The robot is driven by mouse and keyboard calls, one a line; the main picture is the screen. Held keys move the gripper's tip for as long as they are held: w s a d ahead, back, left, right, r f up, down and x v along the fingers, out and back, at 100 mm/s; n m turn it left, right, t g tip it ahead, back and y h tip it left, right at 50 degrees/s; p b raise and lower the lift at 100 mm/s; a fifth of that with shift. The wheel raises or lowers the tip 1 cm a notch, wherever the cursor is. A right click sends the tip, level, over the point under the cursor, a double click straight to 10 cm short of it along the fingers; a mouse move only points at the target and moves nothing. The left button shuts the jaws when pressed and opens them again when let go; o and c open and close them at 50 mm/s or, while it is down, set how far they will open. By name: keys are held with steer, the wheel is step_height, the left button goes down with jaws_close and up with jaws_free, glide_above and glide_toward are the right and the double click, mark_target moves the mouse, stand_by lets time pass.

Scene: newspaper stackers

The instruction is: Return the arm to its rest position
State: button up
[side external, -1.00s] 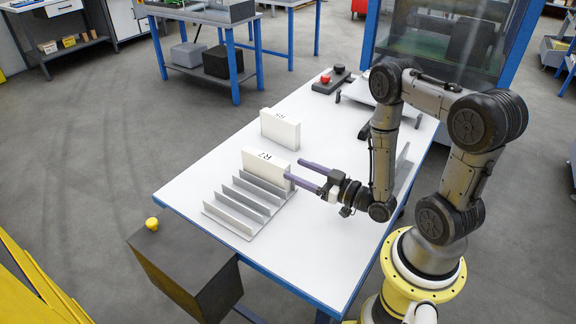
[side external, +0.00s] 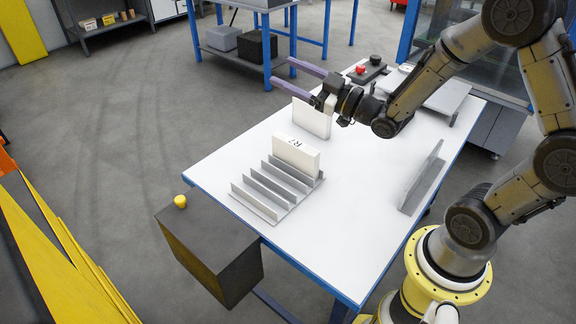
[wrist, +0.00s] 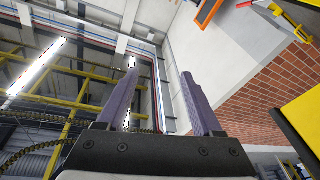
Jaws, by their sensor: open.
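My gripper (side external: 282,71) is raised above the white table (side external: 345,215), its two purple fingers apart and pointing to the left in the side external view. In the wrist view the gripper (wrist: 158,60) has nothing between its fingers; behind them are ceiling beams, lights and a brick wall. A white block marked R7 (side external: 297,154) stands upright in the back slot of the grey slotted rack (side external: 248,204). A second white block (side external: 312,119) stands on the table behind it, partly hidden by my gripper.
A grey angled metal divider (side external: 423,177) stands on the right of the table. A red-and-black button box (side external: 367,71) sits at the far end. A dark box (side external: 210,250) with a yellow knob (side external: 180,201) is by the near left corner. The table's front is clear.

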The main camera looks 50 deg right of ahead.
steer(key=s+a+r+m+g+h, duration=0.1)
steer(key=s+r+m+g+h, duration=0.25)
steer(key=s+r, duration=0.55)
steer(key=s+f+m+g, duration=0.1)
steer(key=s+f+g, duration=0.4)
steer(key=s, duration=0.4)
steer(key=s+a+f+m+g, duration=0.1)
steer(key=s+f+g, duration=0.4)
steer(key=s, duration=0.4)
steer(key=shift+f, duration=0.9)
steer(key=shift+a+g, duration=0.1)
steer(key=shift+g, duration=0.15)
